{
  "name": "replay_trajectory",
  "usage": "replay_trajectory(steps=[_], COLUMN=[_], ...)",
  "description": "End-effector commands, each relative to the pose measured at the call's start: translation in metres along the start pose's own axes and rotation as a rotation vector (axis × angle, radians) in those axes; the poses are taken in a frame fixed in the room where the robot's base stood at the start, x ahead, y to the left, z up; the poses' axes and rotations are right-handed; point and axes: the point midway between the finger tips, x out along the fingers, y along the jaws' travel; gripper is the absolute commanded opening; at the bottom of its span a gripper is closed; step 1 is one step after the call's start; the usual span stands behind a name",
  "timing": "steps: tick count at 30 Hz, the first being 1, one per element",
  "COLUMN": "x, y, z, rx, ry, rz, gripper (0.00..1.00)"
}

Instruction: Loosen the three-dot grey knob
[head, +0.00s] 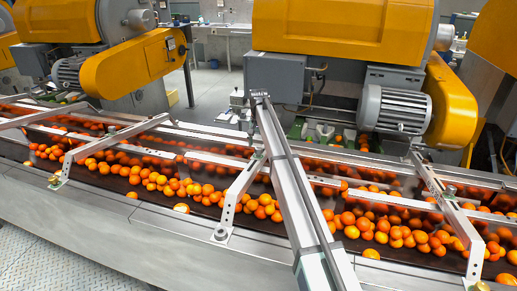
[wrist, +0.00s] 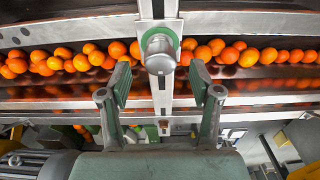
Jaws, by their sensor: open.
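In the wrist view a grey round knob (wrist: 160,58) with a green ring around its base sits on a pale metal bracket that crosses the conveyor. No dots can be made out on it. My gripper (wrist: 161,85) is open and empty. Its two fingers stand to the left and right of the knob's line, with the knob showing just above the gap between them, apart from both.
A conveyor full of oranges (head: 150,180) runs across the head view between metal rails. Slanted brackets (head: 240,190) cross it. Yellow machines with a grey motor (head: 398,108) stand behind it. A patterned metal floor (head: 40,265) lies at the front left.

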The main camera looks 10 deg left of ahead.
Motion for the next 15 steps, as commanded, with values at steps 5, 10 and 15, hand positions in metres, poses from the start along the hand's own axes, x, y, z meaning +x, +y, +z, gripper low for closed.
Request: replay_trajectory(steps=[5,10,15], x=[0.024,0.035,0.038], y=[0.000,0.000,0.000], z=[0.001,0.000,0.000], rx=[0.000,0.000,0.000], ry=[-0.001,0.000,0.001], rz=[0.001,0.000,0.000], gripper=[0.64,0.64,0.64])
